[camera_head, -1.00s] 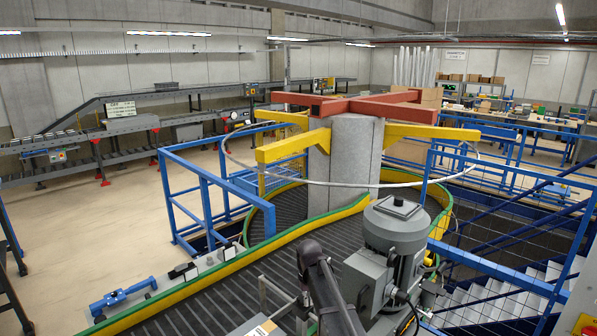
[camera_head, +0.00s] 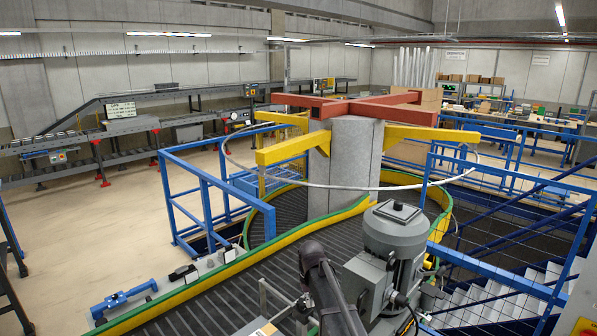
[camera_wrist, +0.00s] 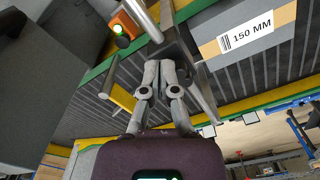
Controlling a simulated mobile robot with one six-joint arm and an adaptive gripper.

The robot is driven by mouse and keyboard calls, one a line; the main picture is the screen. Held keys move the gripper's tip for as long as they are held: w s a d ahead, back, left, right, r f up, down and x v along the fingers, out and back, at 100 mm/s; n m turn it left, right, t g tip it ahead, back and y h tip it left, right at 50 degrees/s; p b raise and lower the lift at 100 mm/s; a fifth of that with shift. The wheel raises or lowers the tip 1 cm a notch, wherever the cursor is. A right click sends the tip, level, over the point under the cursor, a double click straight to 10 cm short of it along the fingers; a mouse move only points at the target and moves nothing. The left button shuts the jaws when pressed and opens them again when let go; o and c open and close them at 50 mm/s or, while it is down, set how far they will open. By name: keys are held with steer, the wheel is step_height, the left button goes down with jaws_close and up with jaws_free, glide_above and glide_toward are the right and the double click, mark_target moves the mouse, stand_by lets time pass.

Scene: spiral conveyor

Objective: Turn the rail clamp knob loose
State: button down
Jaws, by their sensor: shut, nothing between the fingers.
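In the wrist view my gripper (camera_wrist: 160,68) is shut, with its two grey fingertips together and nothing between them. Just beyond the tips are a dark bracket (camera_wrist: 181,52) and grey metal rods (camera_wrist: 147,20). The tips overlap the bracket's edge in the picture; I cannot tell whether they touch it. I cannot identify the rail clamp knob with certainty. In the head view the metal bracket rails (camera_head: 276,297) show at the bottom, partly behind my dark arm, and the gripper is hidden.
A grey motor (camera_head: 395,235) stands right of my arm. A box labelled 150 MM (camera_wrist: 245,45) and an orange housing with a green light (camera_wrist: 124,28) flank the bracket. The ribbed conveyor (camera_head: 205,300) has green-yellow edges. Blue railings (camera_head: 205,190) stand beyond.

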mark_target(301, 305)
step_height(301, 305, up, 4)
steer(key=p, duration=0.3)
steer(key=shift+r+p, duration=0.15)
steer(key=shift+p, duration=0.15)
steer(key=shift+a, duration=0.1)
steer(key=a, duration=0.1)
steer(key=a+r+p, duration=0.1)
steer(key=shift+s+a, duration=0.25)
steer(key=shift+a, duration=0.1)
steer(key=shift+f, duration=0.25)
stand_by(0.4)
step_height(301, 305, down, 6)
steer(key=b, duration=0.7)
steer(key=shift+f, duration=0.25)
steer(key=shift+w, duration=0.3)
stand_by(1.0)
